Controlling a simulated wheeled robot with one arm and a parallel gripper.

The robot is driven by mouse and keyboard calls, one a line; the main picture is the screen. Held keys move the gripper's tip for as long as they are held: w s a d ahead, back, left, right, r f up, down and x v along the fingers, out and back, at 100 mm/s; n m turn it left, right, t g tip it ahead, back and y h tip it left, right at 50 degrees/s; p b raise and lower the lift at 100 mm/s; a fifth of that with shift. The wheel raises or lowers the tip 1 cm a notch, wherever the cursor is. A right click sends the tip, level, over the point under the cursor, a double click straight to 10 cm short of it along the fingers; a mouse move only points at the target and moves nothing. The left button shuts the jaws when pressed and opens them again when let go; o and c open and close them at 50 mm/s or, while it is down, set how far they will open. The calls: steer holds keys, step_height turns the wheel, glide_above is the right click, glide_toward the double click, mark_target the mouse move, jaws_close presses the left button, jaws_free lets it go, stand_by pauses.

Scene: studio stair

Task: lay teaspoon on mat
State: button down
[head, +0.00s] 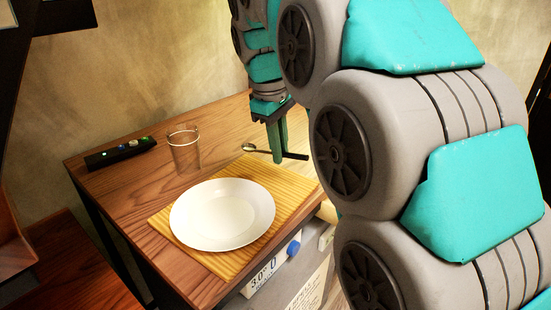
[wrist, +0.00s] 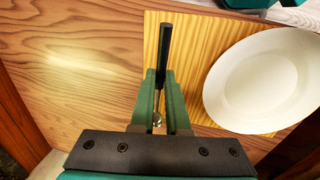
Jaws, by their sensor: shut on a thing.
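A teaspoon with a dark handle and a metal bowl shows in the head view (head: 296,156) and the wrist view (wrist: 165,45). My gripper (head: 277,158) is shut on it, with the spoon running between its fingers (wrist: 162,78). In the head view the bowl points left and the handle right. The yellow striped mat (head: 216,261) lies on the wooden table. In the wrist view the handle overlaps the left part of the mat (wrist: 192,55). My gripper is at the mat's far side; the spoon's height above it is hard to tell. The fingers hide part of the spoon.
A white plate (head: 222,214) covers much of the mat and also shows in the wrist view (wrist: 265,80). A clear glass (head: 184,150) stands behind it. A black device with lit buttons (head: 120,153) lies at the table's back left. Bare wood (wrist: 75,75) lies left of the mat.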

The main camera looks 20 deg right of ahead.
mark_target(281, 178)
steer(key=shift+w+f, duration=0.1)
steer(key=shift+w, duration=0.05)
steer(key=shift+f, duration=1.65)
steer(key=shift+f, duration=0.1)
steer(key=c, duration=0.9)
jaws_free()
